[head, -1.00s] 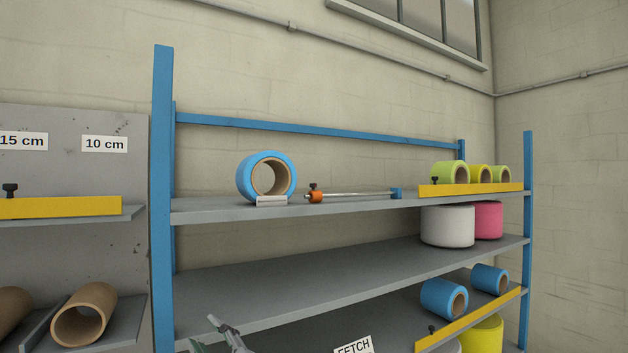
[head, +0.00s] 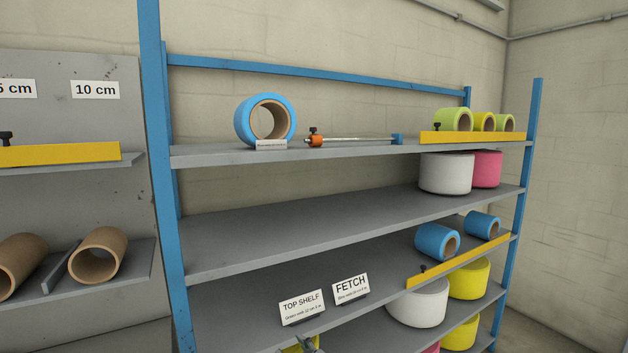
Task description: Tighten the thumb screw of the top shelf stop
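On the top shelf (head: 220,158), a yellow stop bar (head: 480,137) runs along the front edge at the right. A small black thumb screw (head: 437,126) stands at its left end. Left of it lies a metal rod (head: 360,139) with a blue end piece (head: 397,139) and an orange collar (head: 316,141) topped by a black knob (head: 313,130). How tight either screw is cannot be seen. A small grey-green tip of a gripper, seemingly my left (head: 309,346), shows at the bottom edge, far below the top shelf. Its fingers are mostly cut off. My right gripper is out of view.
A blue roll (head: 244,119) stands on the top shelf behind a small label. Green and yellow rolls (head: 455,119) sit behind the bar. A lower yellow bar (head: 460,260) fronts two blue rolls. Signs (head: 302,307) stand lower. Blue posts (head: 160,180) frame the rack.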

